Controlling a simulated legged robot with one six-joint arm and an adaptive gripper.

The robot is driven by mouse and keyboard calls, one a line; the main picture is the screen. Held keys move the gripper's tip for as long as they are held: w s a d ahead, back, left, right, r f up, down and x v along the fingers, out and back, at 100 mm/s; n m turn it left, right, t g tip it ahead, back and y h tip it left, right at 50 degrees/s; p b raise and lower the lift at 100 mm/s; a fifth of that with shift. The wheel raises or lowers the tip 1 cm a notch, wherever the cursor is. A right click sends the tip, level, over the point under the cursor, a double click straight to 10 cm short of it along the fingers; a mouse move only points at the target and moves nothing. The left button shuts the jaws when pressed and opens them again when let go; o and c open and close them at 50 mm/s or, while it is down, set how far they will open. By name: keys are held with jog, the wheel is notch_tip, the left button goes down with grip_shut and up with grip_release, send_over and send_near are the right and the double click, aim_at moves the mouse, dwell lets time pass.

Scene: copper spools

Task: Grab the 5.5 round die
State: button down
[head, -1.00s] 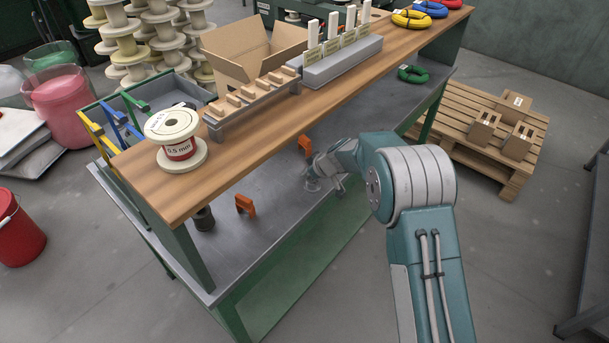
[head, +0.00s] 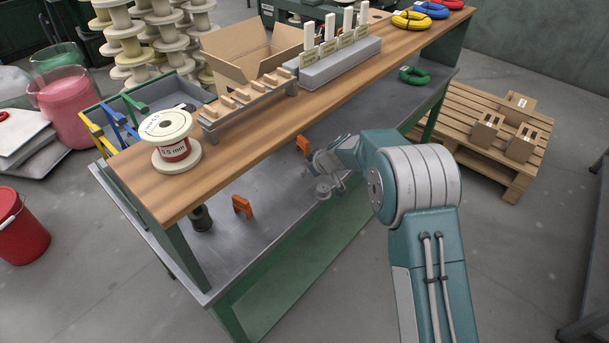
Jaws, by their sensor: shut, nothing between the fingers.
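I cannot make out a die marked 5.5 for sure. A white spool (head: 172,141) on the wooden bench top at the left bears a red and white label that seems to read 5.5 mm. My gripper (head: 326,190) is below the bench top, over the grey lower shelf (head: 268,235) near its front edge. It is shut and small in view. A small round grey shape shows at its tip; I cannot tell whether it is part of the gripper or a separate thing.
Two orange brackets (head: 242,207) (head: 303,146) and a dark cylinder (head: 201,218) stand on the lower shelf. The bench top (head: 225,168) overhangs them. A rack of wooden blocks (head: 248,103), a cardboard box (head: 246,55) and a grey slotted holder (head: 340,65) stand above.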

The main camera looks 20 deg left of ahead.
aim_at(318, 185)
jog(key=v, duration=0.7)
jog(key=shift+s+r, duration=0.15)
jog(key=shift+r, duration=0.1)
